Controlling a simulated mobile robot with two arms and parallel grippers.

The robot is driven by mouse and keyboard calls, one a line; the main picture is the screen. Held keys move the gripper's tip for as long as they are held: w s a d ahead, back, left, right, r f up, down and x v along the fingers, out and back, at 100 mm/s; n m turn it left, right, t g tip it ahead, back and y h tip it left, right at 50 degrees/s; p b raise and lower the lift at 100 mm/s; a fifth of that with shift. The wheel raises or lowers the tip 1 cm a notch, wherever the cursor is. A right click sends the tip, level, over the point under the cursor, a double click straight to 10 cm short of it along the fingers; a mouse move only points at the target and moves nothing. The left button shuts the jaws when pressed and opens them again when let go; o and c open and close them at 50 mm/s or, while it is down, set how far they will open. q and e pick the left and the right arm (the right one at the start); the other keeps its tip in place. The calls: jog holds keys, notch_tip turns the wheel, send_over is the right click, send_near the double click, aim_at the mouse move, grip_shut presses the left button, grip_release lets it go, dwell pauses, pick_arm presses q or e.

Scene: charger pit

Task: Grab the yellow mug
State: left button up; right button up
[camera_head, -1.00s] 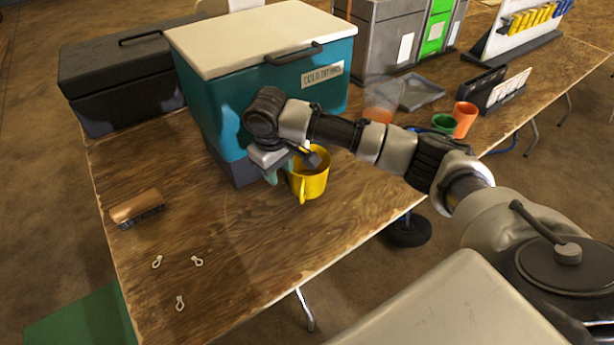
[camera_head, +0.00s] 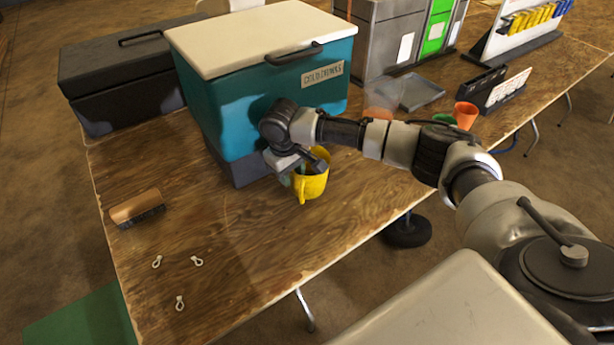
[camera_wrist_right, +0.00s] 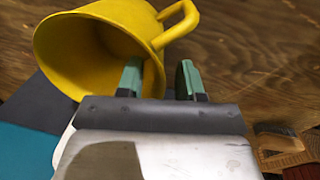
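The yellow mug (camera_head: 313,188) stands upright on the wooden table, in front of the teal cooler, with its handle toward the table's front edge. My right gripper (camera_head: 297,178) is at the mug's left side and rim. In the right wrist view the mug (camera_wrist_right: 85,30) shows its open mouth at the upper left. The green fingers of my right gripper (camera_wrist_right: 158,80) are apart there. The left finger overlaps the mug's mouth and the other is outside the rim, with part of the mug wall between them. Contact cannot be told. My left gripper is not in view.
The teal cooler (camera_head: 270,90) with a white lid stands close behind the gripper. A brush (camera_head: 137,208) and several small pale hooks (camera_head: 197,261) lie at the left front. An orange cup (camera_head: 465,115) and a grey tray (camera_head: 415,91) are farther right. The table's front middle is clear.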

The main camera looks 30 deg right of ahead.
grip_shut()
jog(key=shift+r, duration=0.1)
dwell(0.3)
